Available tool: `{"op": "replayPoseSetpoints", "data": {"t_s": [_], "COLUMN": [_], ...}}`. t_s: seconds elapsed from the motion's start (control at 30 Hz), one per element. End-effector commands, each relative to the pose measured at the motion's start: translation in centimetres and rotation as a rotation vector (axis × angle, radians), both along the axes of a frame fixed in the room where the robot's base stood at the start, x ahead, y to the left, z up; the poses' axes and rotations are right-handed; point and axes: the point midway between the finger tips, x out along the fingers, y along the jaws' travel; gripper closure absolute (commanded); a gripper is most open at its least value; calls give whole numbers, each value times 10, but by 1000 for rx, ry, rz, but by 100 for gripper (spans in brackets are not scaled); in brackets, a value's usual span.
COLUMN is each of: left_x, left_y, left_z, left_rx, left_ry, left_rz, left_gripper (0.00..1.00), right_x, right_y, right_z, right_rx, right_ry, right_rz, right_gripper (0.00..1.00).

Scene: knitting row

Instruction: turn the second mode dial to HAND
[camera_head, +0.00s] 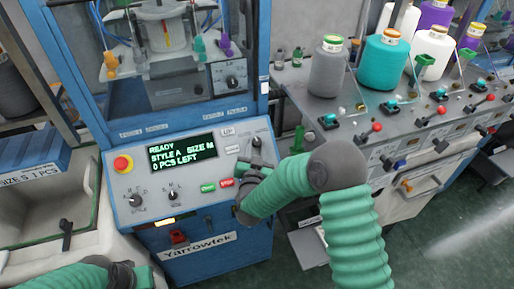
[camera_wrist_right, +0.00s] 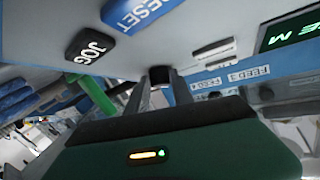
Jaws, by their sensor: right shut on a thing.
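The mode dial (camera_head: 256,142) is a dark knob at the upper right of the blue machine's control panel (camera_head: 130,185). Its printed labels are too small to read in the head view. My right gripper (camera_wrist_right: 163,86) is shut on the dark dial knob (camera_wrist_right: 160,74), with one finger on each side. In the head view my right arm comes in from the lower right and its hand partly covers the panel's right end. My left arm's dark end (camera_head: 128,273) is at the bottom left; its fingers cannot be made out.
The screen (camera_head: 183,152) reads READY, STYLE A, 0 PCS LEFT. A red emergency knob (camera_head: 123,163), two lower dials (camera_head: 135,199) and green and red buttons (camera_head: 208,187) share the panel. JOG (camera_wrist_right: 90,48) and RESET (camera_wrist_right: 140,12) lie close to my gripper. Yarn cones (camera_head: 380,62) stand right.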

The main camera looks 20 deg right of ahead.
Motion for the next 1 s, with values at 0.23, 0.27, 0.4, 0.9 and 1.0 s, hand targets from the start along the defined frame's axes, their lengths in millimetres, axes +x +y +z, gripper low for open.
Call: {"op": "replayPoseSetpoints", "data": {"t_s": [0.23,0.27,0.4,0.9,1.0], "left_x": [0,0,0,0,0], "left_y": [0,0,0,0,0], "left_z": [7,8,15,33,34], "left_rx": [0,0,0,0,0], "left_ry": [0,0,0,0,0], "left_rz": [0,0,0,0,0], "left_gripper": [75,75,75,75,75], "right_x": [3,3,5,8,9], "right_y": [6,6,8,10,10], "right_z": [4,5,6,8,8], "right_rx": [146,163,242,427,441], "right_ry": [3,4,7,16,16], "right_rz": [-182,-204,-305,-542,-560], "right_gripper": [100,100,100,100,100]}}
